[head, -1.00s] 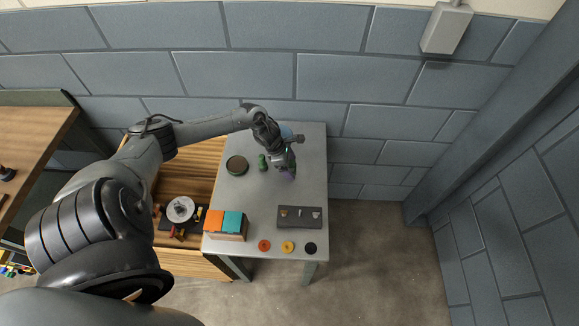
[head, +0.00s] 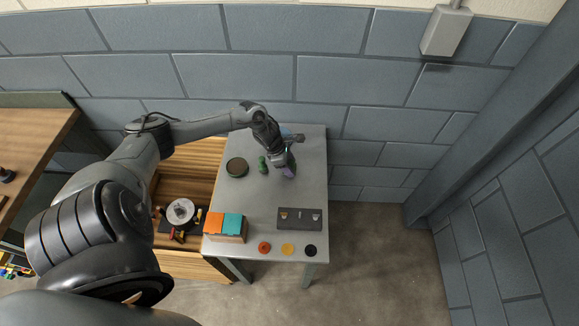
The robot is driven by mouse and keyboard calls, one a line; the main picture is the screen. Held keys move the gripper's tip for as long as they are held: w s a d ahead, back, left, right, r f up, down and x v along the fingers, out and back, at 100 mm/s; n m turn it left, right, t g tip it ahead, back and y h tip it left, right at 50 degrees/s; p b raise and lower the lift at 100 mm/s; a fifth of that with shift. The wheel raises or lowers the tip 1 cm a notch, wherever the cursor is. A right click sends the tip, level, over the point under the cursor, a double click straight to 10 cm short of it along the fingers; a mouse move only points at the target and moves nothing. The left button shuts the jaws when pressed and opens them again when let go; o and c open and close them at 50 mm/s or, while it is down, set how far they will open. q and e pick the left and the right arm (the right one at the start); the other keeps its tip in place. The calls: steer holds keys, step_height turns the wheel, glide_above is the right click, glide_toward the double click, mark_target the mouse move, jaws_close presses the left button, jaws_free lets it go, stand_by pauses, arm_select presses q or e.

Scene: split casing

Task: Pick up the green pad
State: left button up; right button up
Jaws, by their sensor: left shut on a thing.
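My left gripper (head: 286,166) reaches over the grey table from the left, its jaws pointing down. It is shut on a small purple thing (head: 290,172) that shows at its fingertips; the gripper hides part of it. A small dark green thing (head: 263,165) stands on the table just left of the gripper, apart from it. It is too small to tell if it is the green pad. A teal block (head: 233,223) sits beside an orange block in a box at the table's front left. My right gripper is out of view.
The grey table (head: 262,195) also bears a dark round dish (head: 237,167), a dark grey tray (head: 299,219) with small parts, and red (head: 264,247), yellow (head: 288,249) and black (head: 310,250) discs along the front edge. The table's middle is clear. A block wall stands behind.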

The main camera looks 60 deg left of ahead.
mark_target(291, 163)
arm_select(q)
step_height(291, 163, up, 3)
steer(key=s+d+r, duration=0.1)
steer(key=d+r, duration=0.5)
steer(key=d, duration=0.5)
steer(key=shift+d+r, duration=0.3)
steer(key=o, duration=0.4)
steer(key=shift+c, duration=1.4)
